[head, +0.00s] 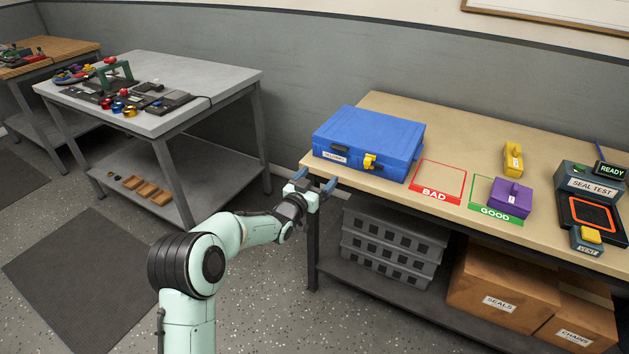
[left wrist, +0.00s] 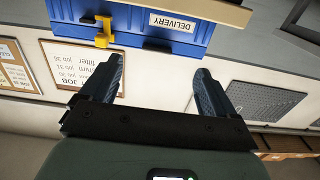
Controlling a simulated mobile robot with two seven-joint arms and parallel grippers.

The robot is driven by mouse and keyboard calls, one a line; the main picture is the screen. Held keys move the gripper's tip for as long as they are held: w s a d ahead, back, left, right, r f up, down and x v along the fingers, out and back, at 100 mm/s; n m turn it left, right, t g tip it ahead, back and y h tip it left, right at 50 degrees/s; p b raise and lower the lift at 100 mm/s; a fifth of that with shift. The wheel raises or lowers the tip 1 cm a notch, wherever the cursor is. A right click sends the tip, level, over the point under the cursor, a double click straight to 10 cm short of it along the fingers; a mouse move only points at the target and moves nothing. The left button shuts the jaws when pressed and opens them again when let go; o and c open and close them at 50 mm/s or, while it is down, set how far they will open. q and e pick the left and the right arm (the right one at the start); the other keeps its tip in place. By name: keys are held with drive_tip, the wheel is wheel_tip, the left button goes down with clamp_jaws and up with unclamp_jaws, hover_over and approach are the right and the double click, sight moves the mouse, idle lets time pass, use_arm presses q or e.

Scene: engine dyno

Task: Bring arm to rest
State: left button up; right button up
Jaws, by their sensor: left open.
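My left arm (head: 205,262) reaches up from the bottom of the head view toward the left front corner of the tan workbench (head: 380,105). My left gripper (head: 316,182) is open and empty, just in front of the bench edge. A closed blue case (head: 370,135) with a yellow latch lies on the bench just beyond it. In the left wrist view, the two fingers (left wrist: 155,85) stand apart with nothing between them. The blue case (left wrist: 135,22), with its DELIVERY label, shows beyond them at the top. My right gripper is not in view.
A red BAD outline (head: 440,180) is empty. A purple block (head: 511,197) with a handle stands at the green GOOD outline (head: 479,220). A yellow block (head: 513,157) and a seal tester (head: 590,200) are at right. Grey crates (head: 390,245) sit below.

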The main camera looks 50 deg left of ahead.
use_arm(q)
drive_tip(key=shift+s+d, duration=0.2)
drive_tip(key=shift+s, duration=0.35)
